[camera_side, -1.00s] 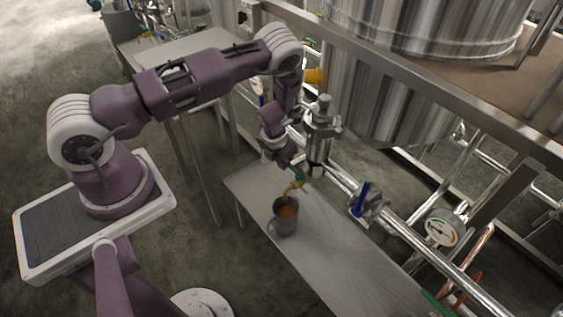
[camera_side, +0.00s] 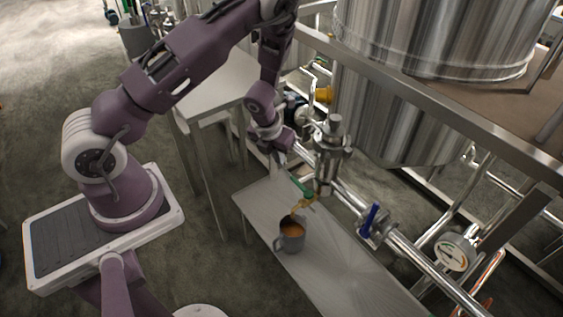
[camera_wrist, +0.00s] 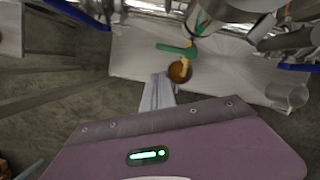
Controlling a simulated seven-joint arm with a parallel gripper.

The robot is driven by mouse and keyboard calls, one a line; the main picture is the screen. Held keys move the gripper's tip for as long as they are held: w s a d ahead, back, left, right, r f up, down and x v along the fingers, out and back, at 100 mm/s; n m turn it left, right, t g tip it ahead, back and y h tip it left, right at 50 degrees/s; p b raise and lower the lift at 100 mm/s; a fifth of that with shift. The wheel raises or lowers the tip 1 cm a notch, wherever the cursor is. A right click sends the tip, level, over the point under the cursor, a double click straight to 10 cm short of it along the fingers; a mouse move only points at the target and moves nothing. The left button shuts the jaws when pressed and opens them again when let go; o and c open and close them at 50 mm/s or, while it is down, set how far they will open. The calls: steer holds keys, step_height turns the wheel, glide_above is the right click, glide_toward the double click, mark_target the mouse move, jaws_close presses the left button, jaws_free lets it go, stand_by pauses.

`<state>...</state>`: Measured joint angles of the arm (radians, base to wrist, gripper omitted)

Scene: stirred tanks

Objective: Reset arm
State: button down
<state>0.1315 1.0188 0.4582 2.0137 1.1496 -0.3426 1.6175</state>
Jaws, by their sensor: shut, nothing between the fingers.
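My gripper (camera_side: 281,162) is shut and empty, pointing down above the back left end of the steel bench (camera_side: 345,265). Its fingers also show in the wrist view (camera_wrist: 158,94). The green valve handle (camera_side: 302,187) is just right of and below the fingertips, apart from them in the side view. Below it is a brass-coloured spout (camera_side: 299,205); I cannot tell whether liquid is running from it. A grey mug (camera_side: 291,238) with orange-brown liquid stands upright on the bench under the spout. The liquid also shows in the wrist view (camera_wrist: 180,72).
A steel pipe with a blue-handled valve (camera_side: 369,220) and a round gauge (camera_side: 454,252) runs along the bench's right side. A large steel tank (camera_side: 400,110) stands behind. A pale table (camera_side: 215,88) is behind my arm. A clear grey cup-like object (camera_wrist: 287,95) shows at right.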

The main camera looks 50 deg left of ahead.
step_height(320, 180, up, 14)
steer(key=w+n+t+y, duration=0.2)
steer(key=w+n, duration=0.1)
steer(key=n, duration=0.5)
steer(key=s+d+r+n, duration=0.2)
steer(key=s+r+n, duration=0.4)
steer(key=r+n, duration=0.45)
steer(key=s+d+r+n+h, duration=0.1)
steer(key=s+d+r+n, duration=0.2)
steer(key=s, duration=0.3)
steer(key=s+d+r+n+h, duration=0.1)
steer(key=s+d+r+n, duration=0.2)
steer(key=s+n, duration=0.2)
steer(key=s+d+r+n+h, duration=0.1)
steer(key=s+d+r+n, duration=0.2)
steer(key=s, duration=0.6)
steer(key=shift+d+r+n, duration=0.3)
steer(key=shift+d+n, duration=0.1)
steer(key=shift+n, duration=0.45)
steer(key=c, duration=2.1)
jaws_free()
